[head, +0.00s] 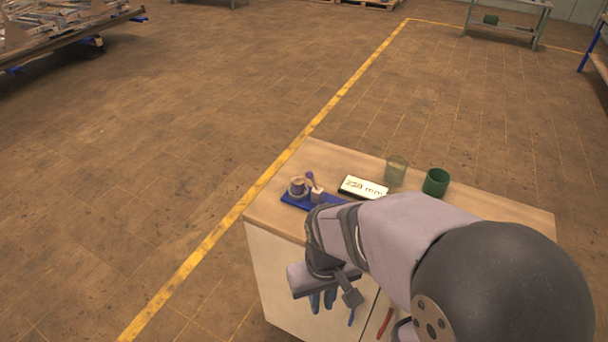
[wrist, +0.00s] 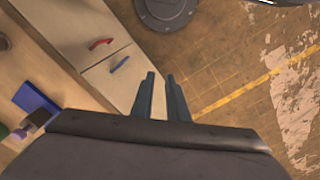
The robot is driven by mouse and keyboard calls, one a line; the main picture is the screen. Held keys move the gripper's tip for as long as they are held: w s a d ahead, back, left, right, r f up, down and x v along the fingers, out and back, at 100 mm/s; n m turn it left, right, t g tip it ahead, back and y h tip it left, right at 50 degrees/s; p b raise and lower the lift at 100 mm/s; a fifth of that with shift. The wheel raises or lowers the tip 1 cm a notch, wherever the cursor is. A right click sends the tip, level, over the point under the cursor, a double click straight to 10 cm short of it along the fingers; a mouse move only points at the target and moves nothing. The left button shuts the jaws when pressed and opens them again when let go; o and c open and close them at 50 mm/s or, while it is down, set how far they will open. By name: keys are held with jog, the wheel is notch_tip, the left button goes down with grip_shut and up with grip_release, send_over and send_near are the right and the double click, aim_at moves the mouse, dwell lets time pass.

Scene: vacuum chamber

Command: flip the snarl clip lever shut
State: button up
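The snarl clip seems to be the small assembly on a blue base (head: 294,201) on the cabinet top. A pale block (head: 317,195) on it carries a lever with a purple ball knob (head: 310,175), standing up and slightly tilted. A round, pale-banded part (head: 297,187) sits to its left. My gripper (head: 323,300) is in front of the cabinet, below the top, apart from the clip. Its two blue fingers (wrist: 163,82) have a narrow empty gap between them.
The wooden cabinet top (head: 345,157) also holds a display reading about 228 mm (head: 363,187), a mesh cup (head: 396,172) and a green cup (head: 437,182). My arm covers the front right of the top. Red (wrist: 100,44) and blue (wrist: 120,64) handles are on the cabinet front.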

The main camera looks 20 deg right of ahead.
jog(key=shift+a+f, duration=0.25)
jog(key=shift+a, duration=0.05)
grip_shut()
jog(key=s+a+f+n+g+h+b, duration=0.1)
jog(key=s+a+f+n+g+b, duration=0.3)
jog(key=f, duration=0.7)
jog(key=w+f+n+t+h+b, duration=0.3)
jog(key=w+f+n+h, duration=0.4)
jog(key=w+f+n, duration=0.15)
jog(key=w+r+t+h, duration=0.1)
jog(key=w+r+t, duration=0.2)
jog(key=w, duration=0.4)
jog(key=w+r+t+h, duration=0.2)
jog(key=w+r+t, duration=0.1)
jog(key=w, duration=0.5)
jog(key=w+a+r+m+t+h, duration=0.1)
jog(key=w+r+m+t, duration=0.1)
jog(key=r, duration=0.5)
jog(key=w+a+r+m+t+h, duration=0.1)
jog(key=w+r+m+t, duration=0.2)
jog(key=w+r, duration=0.4)
jog(key=shift+w+r+t+h, duration=0.35)
jog(key=shift+r+t, duration=0.2)
jog(key=shift+t, duration=0.25)
